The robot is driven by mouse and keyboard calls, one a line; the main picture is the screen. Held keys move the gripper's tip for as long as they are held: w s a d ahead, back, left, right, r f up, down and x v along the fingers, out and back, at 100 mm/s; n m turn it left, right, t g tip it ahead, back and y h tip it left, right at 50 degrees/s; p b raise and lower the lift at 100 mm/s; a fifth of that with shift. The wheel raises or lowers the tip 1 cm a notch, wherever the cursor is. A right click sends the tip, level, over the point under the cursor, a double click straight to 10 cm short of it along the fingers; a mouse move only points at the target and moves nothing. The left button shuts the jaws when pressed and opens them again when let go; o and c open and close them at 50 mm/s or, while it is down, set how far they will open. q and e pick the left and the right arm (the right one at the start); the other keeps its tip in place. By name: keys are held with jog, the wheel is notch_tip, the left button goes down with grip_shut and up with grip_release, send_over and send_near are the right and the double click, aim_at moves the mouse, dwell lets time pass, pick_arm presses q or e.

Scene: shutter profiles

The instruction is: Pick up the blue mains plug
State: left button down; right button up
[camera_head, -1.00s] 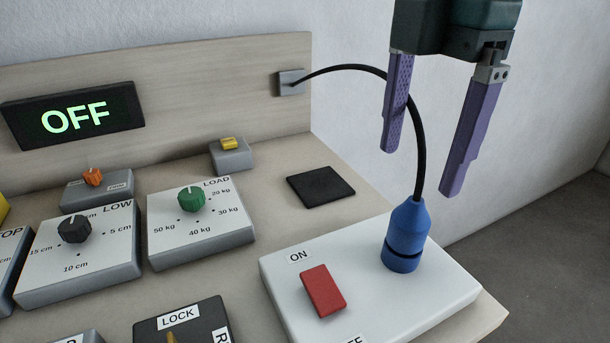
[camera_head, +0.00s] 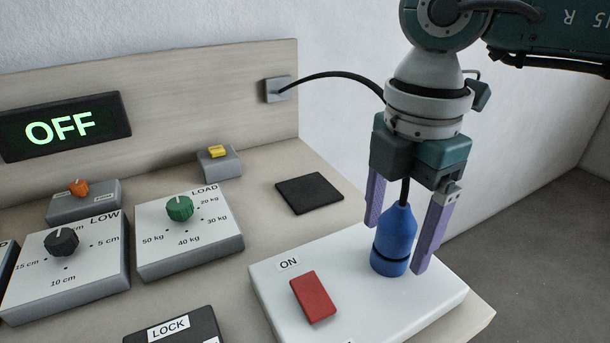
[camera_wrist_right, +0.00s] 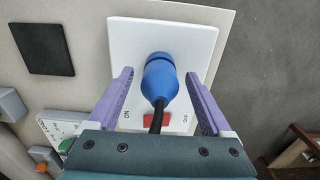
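The blue mains plug (camera_head: 395,240) stands upright on the white switch box (camera_head: 265,286), its black cable running up and back to a grey wall outlet (camera_head: 278,89). In the right wrist view the plug (camera_wrist_right: 160,80) lies between the fingers. My right gripper (camera_head: 396,245) is open, pointing down, with one purple finger on each side of the plug. The right wrist view (camera_wrist_right: 160,100) shows gaps between both fingers and the plug. My left gripper is not in view.
A red rocker switch (camera_head: 313,297) sits on the white box left of the plug. A black square pad (camera_head: 309,194) lies behind it. Knob boxes, such as the green load knob (camera_head: 179,208), stand to the left. The display (camera_head: 62,126) reads OFF.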

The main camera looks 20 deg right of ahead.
grip_shut()
dwell(0.5)
jog(key=shift+r, duration=0.1)
